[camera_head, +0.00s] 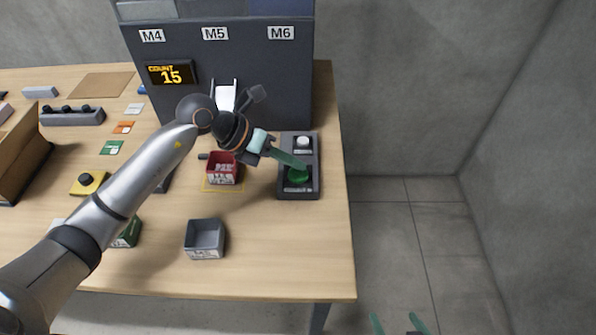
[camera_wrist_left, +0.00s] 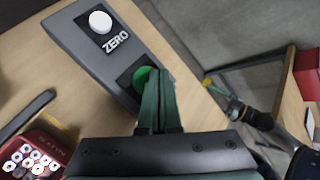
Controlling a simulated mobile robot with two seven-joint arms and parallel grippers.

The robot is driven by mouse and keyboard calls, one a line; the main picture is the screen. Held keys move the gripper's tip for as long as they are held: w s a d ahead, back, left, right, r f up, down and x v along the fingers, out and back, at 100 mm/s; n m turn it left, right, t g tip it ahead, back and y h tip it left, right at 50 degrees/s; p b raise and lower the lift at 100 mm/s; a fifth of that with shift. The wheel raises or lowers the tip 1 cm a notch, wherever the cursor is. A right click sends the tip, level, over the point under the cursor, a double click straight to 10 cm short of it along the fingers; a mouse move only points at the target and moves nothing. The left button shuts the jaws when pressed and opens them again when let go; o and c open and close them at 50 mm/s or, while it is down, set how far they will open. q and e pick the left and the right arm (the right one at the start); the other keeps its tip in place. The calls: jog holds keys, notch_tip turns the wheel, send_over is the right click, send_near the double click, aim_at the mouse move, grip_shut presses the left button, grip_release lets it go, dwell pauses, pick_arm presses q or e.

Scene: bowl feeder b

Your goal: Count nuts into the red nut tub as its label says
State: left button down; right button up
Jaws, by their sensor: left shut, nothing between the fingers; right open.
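The red nut tub (camera_head: 222,168) stands in a yellow outline below the feeder's chute (camera_head: 226,97). In the left wrist view the red tub (camera_wrist_left: 40,150) holds several nuts. The feeder display (camera_head: 171,75) reads COUNT 15. My left gripper (camera_head: 303,177) is shut and empty, with its fingertips at the green button (camera_head: 298,176) on the grey button box (camera_head: 284,160); they also show in the left wrist view (camera_wrist_left: 157,85), partly covering the green button (camera_wrist_left: 143,77). Touching is hard to tell. My right gripper (camera_head: 398,325) is open at the bottom edge, beyond the table. The tub's label is too small to read.
A white ZERO button (camera_wrist_left: 100,22) is on the same box. A grey bin (camera_head: 205,238) stands near the front of the table. A yellow block with a black button (camera_head: 89,183) and a green tub (camera_head: 128,233) are left, partly behind my arm.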

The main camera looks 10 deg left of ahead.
aim_at(293, 176)
pick_arm(q)
jog(key=shift+f, duration=0.4)
jog(key=shift+f+b, duration=0.5)
jog(key=shift+b, duration=0.1)
dwell(0.4)
jog(key=shift+r, duration=0.1)
jog(key=shift+r+p, duration=0.75)
jog(key=shift+r, duration=0.05)
notch_tip(293, 176, up, 5)
jog(key=p, duration=0.4)
dwell(0.8)
